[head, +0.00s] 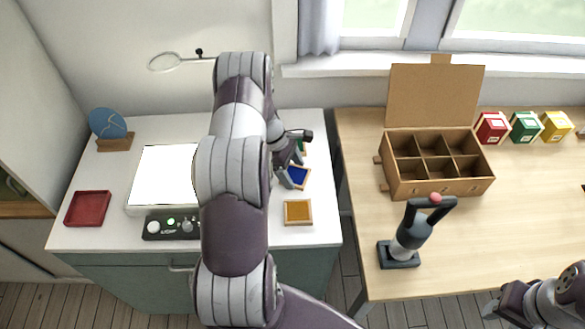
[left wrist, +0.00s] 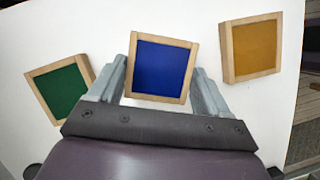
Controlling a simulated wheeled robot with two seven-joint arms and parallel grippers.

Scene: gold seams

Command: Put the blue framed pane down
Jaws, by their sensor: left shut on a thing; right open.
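The blue framed pane (head: 298,177) is a dark blue square in a pale wood frame. It is between the fingers of my left gripper (head: 286,173), over the right part of the white counter. In the left wrist view the blue pane (left wrist: 160,68) sits between both fingers of the left gripper (left wrist: 160,85), which is shut on its frame. I cannot tell whether the pane touches the counter. My right gripper (head: 492,308) is at the bottom right of the head view, open and away from the pane.
An amber framed pane (head: 298,212) and a green framed pane (left wrist: 62,88) flank the blue one. A lit white panel (head: 163,175), a control box (head: 172,226) and a red tray (head: 88,208) are further left. A compartment box (head: 437,188) stands on the wooden table.

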